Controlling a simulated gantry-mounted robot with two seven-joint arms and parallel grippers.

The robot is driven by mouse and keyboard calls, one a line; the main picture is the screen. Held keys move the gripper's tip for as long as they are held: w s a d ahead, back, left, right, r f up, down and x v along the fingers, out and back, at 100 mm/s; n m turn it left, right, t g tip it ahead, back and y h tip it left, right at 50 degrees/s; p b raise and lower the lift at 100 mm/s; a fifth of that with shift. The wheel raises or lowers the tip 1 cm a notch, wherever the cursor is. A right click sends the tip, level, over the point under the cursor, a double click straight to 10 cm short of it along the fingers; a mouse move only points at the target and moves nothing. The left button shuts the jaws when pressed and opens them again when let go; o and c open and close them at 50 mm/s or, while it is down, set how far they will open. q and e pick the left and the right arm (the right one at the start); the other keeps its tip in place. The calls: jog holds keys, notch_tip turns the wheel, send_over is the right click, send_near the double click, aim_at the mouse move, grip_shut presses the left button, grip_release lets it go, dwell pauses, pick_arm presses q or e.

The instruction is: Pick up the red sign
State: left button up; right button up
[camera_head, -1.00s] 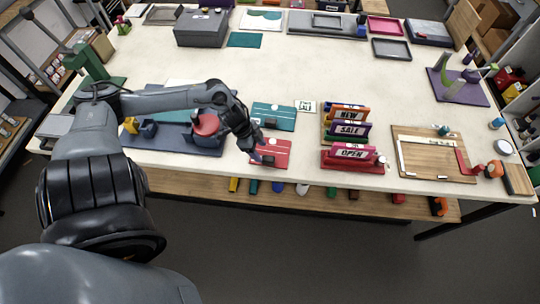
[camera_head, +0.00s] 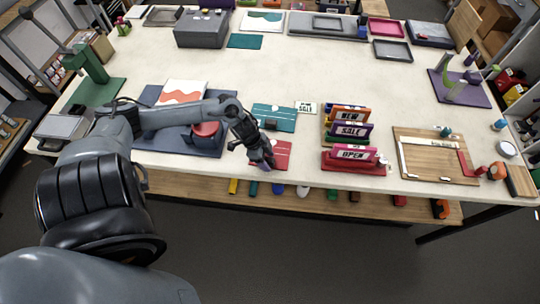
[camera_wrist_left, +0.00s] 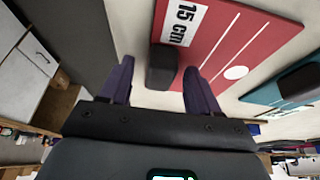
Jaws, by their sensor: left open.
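A flat red board (camera_head: 283,152) lies near the table's front edge, left of the signs. The red board also shows in the left wrist view (camera_wrist_left: 255,35), with a "15 cm" label, white lines and a black block (camera_wrist_left: 162,68) at its edge. My left gripper (camera_head: 268,163) is at this board and covers part of it. In the wrist view my left gripper (camera_wrist_left: 158,75) is open, its purple fingers on either side of the black block; contact cannot be told. A red OPEN sign (camera_head: 353,153) stands in a red holder to the right. My right gripper is not in view.
A teal board (camera_head: 274,117) lies just behind the red one. A purple SALE sign (camera_head: 350,130) and an orange NEW sign (camera_head: 346,113) stand behind the OPEN sign. A wooden board (camera_head: 435,165) lies at right. The table's middle is clear.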

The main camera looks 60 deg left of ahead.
pick_arm(q)
jog(key=shift+c, duration=0.4)
jog(key=c, duration=1)
jog(key=shift+r, duration=0.1)
